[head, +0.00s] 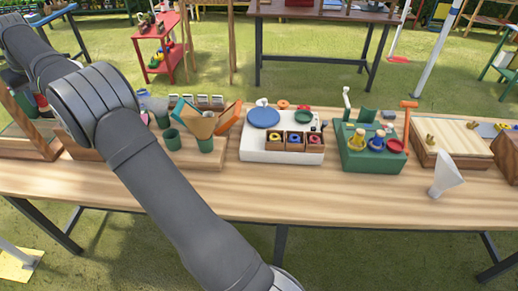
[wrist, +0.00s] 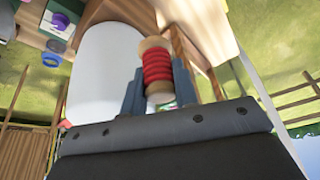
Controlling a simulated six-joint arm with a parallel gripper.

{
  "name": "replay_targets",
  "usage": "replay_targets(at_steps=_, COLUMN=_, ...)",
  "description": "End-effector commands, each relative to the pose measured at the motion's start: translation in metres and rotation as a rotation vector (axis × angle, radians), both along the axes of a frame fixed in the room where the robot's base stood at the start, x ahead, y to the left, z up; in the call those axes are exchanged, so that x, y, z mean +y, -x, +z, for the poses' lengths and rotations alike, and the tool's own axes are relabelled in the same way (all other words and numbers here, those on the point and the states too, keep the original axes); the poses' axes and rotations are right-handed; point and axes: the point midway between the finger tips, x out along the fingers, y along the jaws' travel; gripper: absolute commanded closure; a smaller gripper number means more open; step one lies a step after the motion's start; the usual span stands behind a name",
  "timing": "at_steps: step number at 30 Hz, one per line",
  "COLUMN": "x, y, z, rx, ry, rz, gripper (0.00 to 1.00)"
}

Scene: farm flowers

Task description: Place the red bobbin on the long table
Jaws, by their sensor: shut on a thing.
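The red bobbin (wrist: 157,69) has red thread wound between pale wooden ends. In the wrist view it is held between the two grey fingers of my gripper (wrist: 159,86), which is shut on it. The long table (head: 330,204) has a light wood top on dark legs and crosses the head view. My arm reaches over its left part and down to the bottom edge of the head view. My gripper and the bobbin are out of sight there. I cannot tell from the wrist view how far the bobbin is from the table.
A white tray (head: 255,153), a green stand (head: 365,161) and a white funnel (head: 446,174) stand on the table. Green cups (head: 172,140) are at the left. The table's front strip is bare in the middle. A red shelf (head: 162,45) stands behind on grass.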

Motion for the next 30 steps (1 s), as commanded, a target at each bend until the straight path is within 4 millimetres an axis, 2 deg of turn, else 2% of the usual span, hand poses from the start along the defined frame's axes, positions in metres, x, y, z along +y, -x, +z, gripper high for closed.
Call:
replay_targets(at_steps=1, x=0.013, y=0.016, z=-0.005, rx=0.001, ry=0.002, rz=0.022, gripper=0.95)
replay_targets(at_steps=3, x=0.028, y=0.034, z=-0.014, rx=0.002, ry=0.003, rz=0.045, gripper=0.95)
replay_targets(at_steps=7, x=0.050, y=0.053, z=-0.050, rx=0.003, ry=0.007, rz=0.065, gripper=0.95)
replay_targets(at_steps=10, x=0.057, y=0.051, z=-0.085, rx=0.003, ry=0.006, rz=0.058, gripper=0.95)
replay_targets(at_steps=15, x=0.057, y=0.037, z=-0.143, rx=0.003, ry=0.005, rz=0.027, gripper=0.95)
replay_targets(at_steps=19, x=0.053, y=0.026, z=-0.177, rx=0.003, ry=0.004, rz=0.001, gripper=0.95)
replay_targets(at_steps=24, x=0.051, y=0.019, z=-0.197, rx=0.001, ry=0.000, rz=-0.016, gripper=0.95)
replay_targets(at_steps=30, x=0.051, y=0.019, z=-0.202, rx=0.002, ry=0.001, rz=-0.018, gripper=0.95)
